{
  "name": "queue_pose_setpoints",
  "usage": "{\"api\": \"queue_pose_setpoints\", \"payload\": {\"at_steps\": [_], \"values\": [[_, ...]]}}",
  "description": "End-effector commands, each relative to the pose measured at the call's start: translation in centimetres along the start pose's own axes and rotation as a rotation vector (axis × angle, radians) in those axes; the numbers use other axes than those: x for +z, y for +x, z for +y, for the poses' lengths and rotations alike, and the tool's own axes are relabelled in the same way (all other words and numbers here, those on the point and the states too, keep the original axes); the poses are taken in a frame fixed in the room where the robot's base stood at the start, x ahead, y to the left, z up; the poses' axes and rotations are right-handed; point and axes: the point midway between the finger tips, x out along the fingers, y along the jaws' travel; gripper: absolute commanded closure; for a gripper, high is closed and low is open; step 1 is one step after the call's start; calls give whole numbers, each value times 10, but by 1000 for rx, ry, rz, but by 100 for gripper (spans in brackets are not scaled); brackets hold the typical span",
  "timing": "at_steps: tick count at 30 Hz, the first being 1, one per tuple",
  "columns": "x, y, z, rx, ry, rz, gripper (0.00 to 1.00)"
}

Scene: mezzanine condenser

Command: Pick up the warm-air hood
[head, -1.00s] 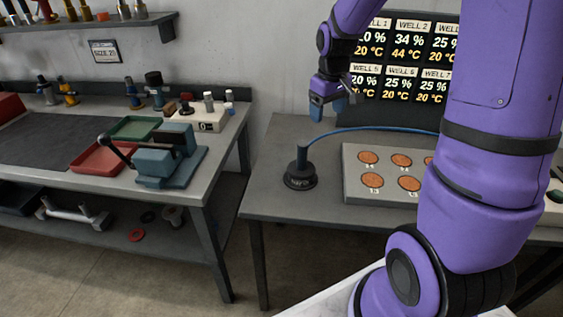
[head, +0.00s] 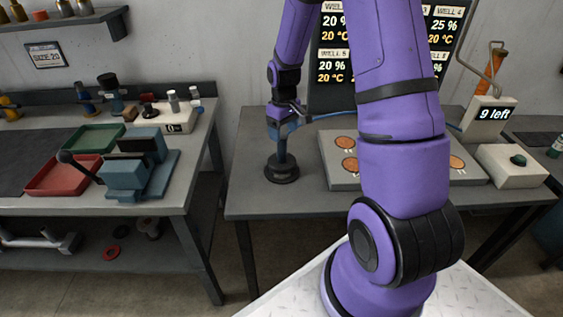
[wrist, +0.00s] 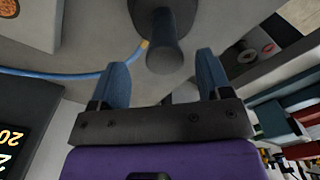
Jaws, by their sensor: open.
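The warm-air hood (head: 282,172) stands upright on the grey bench, a dark round base with a narrow stem and a blue hose. My gripper (head: 283,137) is above it in the head view, pointing down, its blue fingers over the upper stem. In the wrist view the hood's dark stem (wrist: 166,48) points toward the camera between the tips of my open gripper (wrist: 163,65). A gap shows on each side of the stem, so neither finger appears to touch it. The stem's top is partly hidden by the fingers in the head view.
A plate with copper-coloured wells (head: 335,178) lies just right of the hood, partly hidden by my arm. The blue hose (head: 335,114) runs right behind it. A display (head: 330,75) stands behind. The left bench (head: 185,200) holds trays and a blue press.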

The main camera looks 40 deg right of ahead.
Motion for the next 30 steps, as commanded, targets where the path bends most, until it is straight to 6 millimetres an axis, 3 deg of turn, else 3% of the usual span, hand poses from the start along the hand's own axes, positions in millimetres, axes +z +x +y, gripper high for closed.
{"api": "queue_pose_setpoints", "payload": {"at_steps": [10,20,23,30], "values": [[-4,43,-5,-1,2,-3,28],[-4,50,-5,0,1,0,28],[-4,50,-5,0,1,0,47],[-4,50,-5,0,1,0,100]]}}
